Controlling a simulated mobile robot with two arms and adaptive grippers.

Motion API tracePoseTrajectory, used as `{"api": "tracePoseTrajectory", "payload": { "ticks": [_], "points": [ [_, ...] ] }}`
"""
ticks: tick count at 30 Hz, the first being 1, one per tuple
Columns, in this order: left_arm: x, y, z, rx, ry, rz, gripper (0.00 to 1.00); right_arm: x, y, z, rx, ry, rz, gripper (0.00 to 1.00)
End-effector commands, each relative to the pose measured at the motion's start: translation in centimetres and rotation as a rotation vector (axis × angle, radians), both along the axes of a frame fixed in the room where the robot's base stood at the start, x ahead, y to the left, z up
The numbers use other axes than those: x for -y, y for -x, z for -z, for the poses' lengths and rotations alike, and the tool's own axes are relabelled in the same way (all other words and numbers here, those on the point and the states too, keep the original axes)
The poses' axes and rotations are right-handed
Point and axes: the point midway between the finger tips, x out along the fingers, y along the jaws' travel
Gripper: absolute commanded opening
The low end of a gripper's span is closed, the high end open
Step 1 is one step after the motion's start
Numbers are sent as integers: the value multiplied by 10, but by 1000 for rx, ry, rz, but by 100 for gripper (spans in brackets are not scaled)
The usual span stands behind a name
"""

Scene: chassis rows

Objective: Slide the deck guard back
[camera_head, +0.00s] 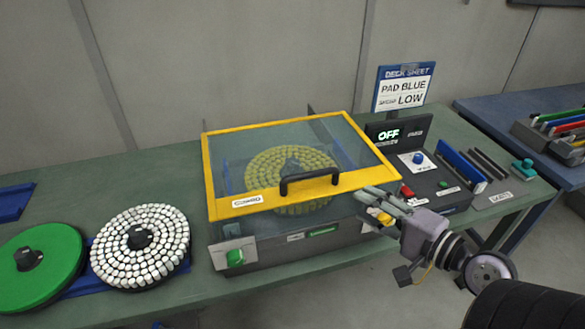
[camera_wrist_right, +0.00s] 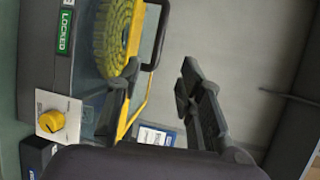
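The deck guard (camera_head: 225,165) is a clear panel in a yellow frame, lying over a deck box (camera_head: 280,255) at the centre of the bench. A yellow padded disc (camera_head: 270,165) shows beneath it. A black handle (camera_head: 308,183) stands on the guard's front edge; it also shows in the right wrist view (camera_wrist_right: 158,35). My right gripper (camera_head: 372,205) is at the box's front right corner, right of the handle and apart from it. In the wrist view its two fingers (camera_wrist_right: 158,90) are spread with nothing held between them. My left gripper is out of view.
A green sign reading LOCKED (camera_wrist_right: 64,32) and a yellow knob (camera_wrist_right: 51,121) are on the box front. A control panel (camera_head: 425,165) reading OFF stands right of the guard. White (camera_head: 165,245) and green (camera_head: 45,265) discs lie left. A sign (camera_head: 403,88) reads PAD BLUE, LOW.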

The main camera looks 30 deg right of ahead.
Motion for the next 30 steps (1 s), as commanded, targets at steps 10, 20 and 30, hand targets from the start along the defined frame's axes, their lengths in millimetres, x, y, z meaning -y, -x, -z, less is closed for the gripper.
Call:
{"api": "tracePoseTrajectory", "payload": {
  "ticks": [10, 20, 30],
  "points": [
    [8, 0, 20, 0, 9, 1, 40, -7, -43, 8, 8, 0, -3, 35],
    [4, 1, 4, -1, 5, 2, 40, -18, -111, 16, 4, -2, 1, 35],
    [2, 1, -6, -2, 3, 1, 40, -26, -161, 29, 1, 1, 1, 35]
  ]
}}
